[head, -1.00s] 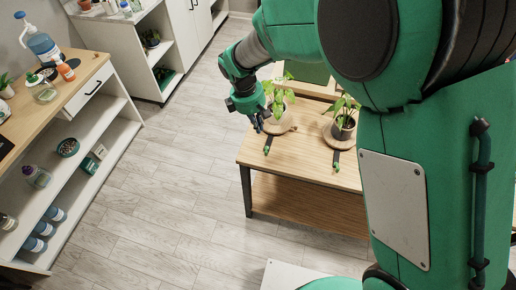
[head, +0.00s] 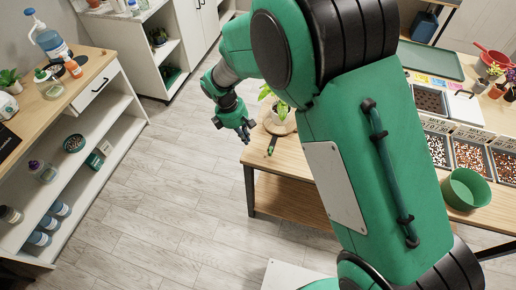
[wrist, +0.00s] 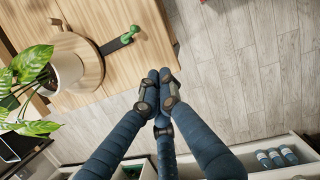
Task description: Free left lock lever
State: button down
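The left lock lever (head: 272,145) is a dark bar with a green knob, sticking out from under a round wooden turntable (head: 287,127) near the table's front edge. A potted green plant (head: 279,107) stands on the turntable. In the wrist view, the lever (wrist: 120,41) and its green knob show above and left of my fingertips. My gripper (head: 245,133) is left of the lever, past the table edge in the picture. In the wrist view my gripper (wrist: 160,75) has its fingertips together, with nothing between them, apart from the lever. My arm hides the right plant.
The wooden table (head: 290,160) has a low shelf beneath. A white shelf unit (head: 100,130) with bottles stands left. Bins of pebbles (head: 470,157) and a green pot (head: 465,190) are at right. Open floor (head: 170,180) lies left of the table.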

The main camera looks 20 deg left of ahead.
aim_at(271, 150)
jog(key=b+x, duration=0.2)
jog(key=x, duration=0.8)
jog(key=shift+s+d+f, duration=0.1)
jog(key=shift+f, duration=0.05)
jog(key=shift+w+d+b, duration=0.2)
jog(key=shift+d+b, duration=0.05)
jog(key=shift+d, duration=0.3)
jog(key=shift+w+d+b, duration=0.2)
jog(key=shift+d+b, duration=0.05)
jog(key=shift+d, duration=0.3)
jog(key=shift+w+d, duration=0.2)
jog(key=shift+d, duration=0.6)
